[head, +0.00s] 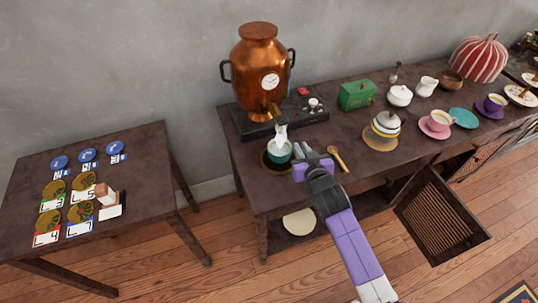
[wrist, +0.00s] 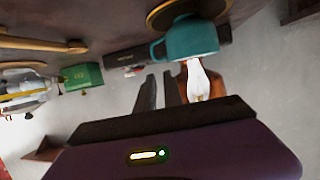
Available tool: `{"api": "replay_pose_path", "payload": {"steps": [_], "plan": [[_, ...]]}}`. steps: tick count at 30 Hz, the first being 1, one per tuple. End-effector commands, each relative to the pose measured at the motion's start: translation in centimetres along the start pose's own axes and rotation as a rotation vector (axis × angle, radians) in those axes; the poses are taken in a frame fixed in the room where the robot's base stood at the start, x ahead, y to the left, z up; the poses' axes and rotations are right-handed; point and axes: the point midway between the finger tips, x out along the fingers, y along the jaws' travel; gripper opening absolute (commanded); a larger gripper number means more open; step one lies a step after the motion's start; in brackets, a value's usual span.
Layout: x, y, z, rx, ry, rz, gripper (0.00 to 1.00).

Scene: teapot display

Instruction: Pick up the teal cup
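The teal cup (head: 279,153) stands upright on a dark round coaster (head: 268,168) under the urn's spout, near the long table's front left. A white plume rises at the cup, below the spout. My gripper (head: 316,151) is just right of the cup, apart from it and empty. In the upside-down wrist view the cup (wrist: 190,40) shows its handle on the left, near the two dark fingers (wrist: 160,92). A narrow gap shows between the fingers, so the gripper is open.
A copper urn (head: 258,65) stands behind the cup on a black base. A wooden spoon (head: 338,158) and a striped pot (head: 385,125) lie to the right. A green box (head: 356,95) is behind. A small table (head: 140,150) with tokens stands at left.

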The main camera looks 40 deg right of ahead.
Motion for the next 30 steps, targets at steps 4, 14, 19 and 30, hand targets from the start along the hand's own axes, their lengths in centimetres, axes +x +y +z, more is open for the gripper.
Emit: {"api": "replay_pose_path", "payload": {"steps": [4, 14, 19, 30], "plan": [[0.0, 0.6, 2.2, 0.014, -0.059, 0.022, 0.12], [2.3, 0.8, 2.7, 0.037, -0.073, 0.028, 0.12], [3.2, 0.8, 2.8, 0.036, -0.072, 0.027, 0.12], [7.2, 0.9, 3.5, 0.037, -0.072, 0.027, 0.12]]}}
